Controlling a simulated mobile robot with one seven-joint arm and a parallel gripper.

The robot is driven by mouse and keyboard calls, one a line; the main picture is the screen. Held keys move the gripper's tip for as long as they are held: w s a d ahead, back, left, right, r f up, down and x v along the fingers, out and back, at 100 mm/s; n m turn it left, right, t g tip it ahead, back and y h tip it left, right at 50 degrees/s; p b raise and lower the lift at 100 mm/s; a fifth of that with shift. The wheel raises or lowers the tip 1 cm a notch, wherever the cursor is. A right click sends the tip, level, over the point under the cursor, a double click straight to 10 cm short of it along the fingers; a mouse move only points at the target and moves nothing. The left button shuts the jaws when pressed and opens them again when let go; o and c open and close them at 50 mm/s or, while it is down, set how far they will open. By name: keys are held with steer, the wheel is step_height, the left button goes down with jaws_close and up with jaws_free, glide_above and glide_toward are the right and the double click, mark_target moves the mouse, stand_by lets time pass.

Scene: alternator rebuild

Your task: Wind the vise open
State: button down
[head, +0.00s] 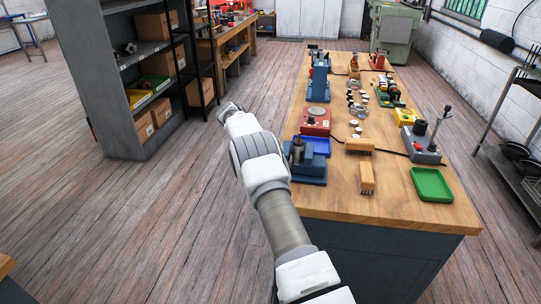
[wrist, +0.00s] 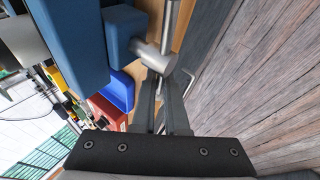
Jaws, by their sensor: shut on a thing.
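The blue vise (head: 309,170) stands at the left edge of the wooden bench in the head view, just right of my arm. In the wrist view its blue body (wrist: 72,45) fills the upper left. A grey metal screw head (wrist: 156,58) sticks out from it, with a steel handle bar (wrist: 171,18) through it. My gripper (wrist: 165,80) is at the lower end of this bar and is shut on it. The grip itself is partly hidden by the fingers. The jaw opening is unclear.
A blue tray (head: 316,145) and a red device (head: 316,121) stand behind the vise on the bench (head: 318,202). Brushes (head: 367,178) and a green tray (head: 431,184) lie to the right. A grey shelf (head: 125,85) stands at the left. The wooden floor (head: 180,215) left of the bench is clear.

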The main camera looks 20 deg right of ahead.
steer(key=c, duration=0.9)
jaws_free()
steer(key=shift+c, duration=0.2)
steer(key=p+v, duration=0.1)
steer(key=v, duration=1.6)
steer(key=shift+a+r+p, duration=0.15)
steer(key=shift+r+p, duration=0.1)
steer(key=shift+p, duration=0.1)
